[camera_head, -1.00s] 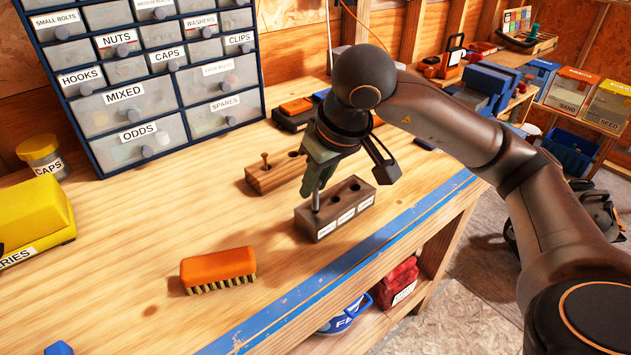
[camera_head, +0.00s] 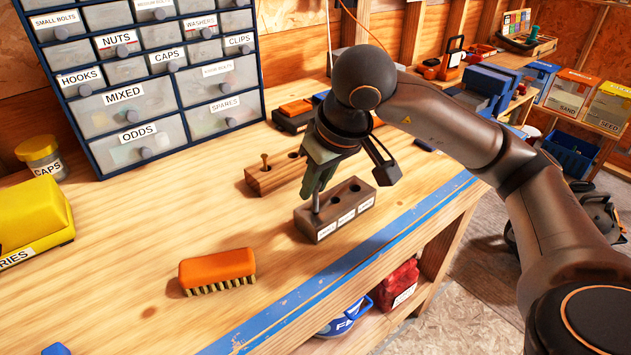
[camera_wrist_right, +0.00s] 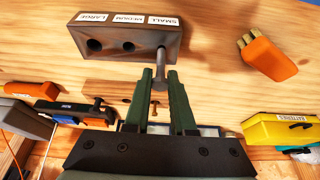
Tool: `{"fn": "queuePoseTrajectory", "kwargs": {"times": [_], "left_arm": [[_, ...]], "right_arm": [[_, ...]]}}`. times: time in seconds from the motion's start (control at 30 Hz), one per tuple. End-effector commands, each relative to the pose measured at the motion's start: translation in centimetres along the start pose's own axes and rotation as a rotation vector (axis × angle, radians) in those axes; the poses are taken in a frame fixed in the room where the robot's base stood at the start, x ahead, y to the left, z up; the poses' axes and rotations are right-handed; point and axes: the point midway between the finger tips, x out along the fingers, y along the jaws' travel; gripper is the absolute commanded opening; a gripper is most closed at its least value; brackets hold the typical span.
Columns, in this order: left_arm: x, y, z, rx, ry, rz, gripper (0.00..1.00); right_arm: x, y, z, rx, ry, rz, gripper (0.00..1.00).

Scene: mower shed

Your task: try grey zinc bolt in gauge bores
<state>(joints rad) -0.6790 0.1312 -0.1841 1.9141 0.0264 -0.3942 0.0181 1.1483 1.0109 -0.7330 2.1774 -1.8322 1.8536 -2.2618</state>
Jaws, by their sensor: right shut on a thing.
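The grey zinc bolt (camera_head: 316,203) is upright in my right gripper (camera_head: 317,188), which is shut on its upper part. In the right wrist view the bolt (camera_wrist_right: 161,65) shows between the green fingertips (camera_wrist_right: 159,78). The dark wooden gauge block (camera_head: 329,230) has bores labelled small, medium and large. The bolt's lower end is at the small bore, the leftmost one in the head view. How deep it sits cannot be told. The medium and large bores are empty. My left gripper is not in view.
A second wooden block (camera_head: 262,184) behind holds an upright brownish bolt (camera_head: 265,161) and has an open hole. An orange brush (camera_head: 217,268) lies front left. A drawer cabinet (camera_head: 150,101) stands at the back. Blue tape (camera_head: 290,308) marks the bench's front edge.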

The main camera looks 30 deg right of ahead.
Motion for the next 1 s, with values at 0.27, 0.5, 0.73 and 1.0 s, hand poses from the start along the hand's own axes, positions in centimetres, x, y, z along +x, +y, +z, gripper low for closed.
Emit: {"fn": "queuePoseTrajectory", "kwargs": {"times": [0.27,0.5,0.73,1.0], "left_arm": [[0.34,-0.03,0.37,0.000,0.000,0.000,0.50],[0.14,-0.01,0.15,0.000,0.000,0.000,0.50],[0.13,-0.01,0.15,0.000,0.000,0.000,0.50],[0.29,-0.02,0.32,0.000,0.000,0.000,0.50]], "right_arm": [[0.44,0.00,0.18,0.000,0.001,0.000,0.00],[-0.12,0.02,-0.07,0.000,0.002,0.001,0.00],[-0.21,0.01,-0.09,0.000,0.001,0.000,0.00],[-0.14,-0.01,-0.07,0.000,0.001,0.000,0.00]]}}
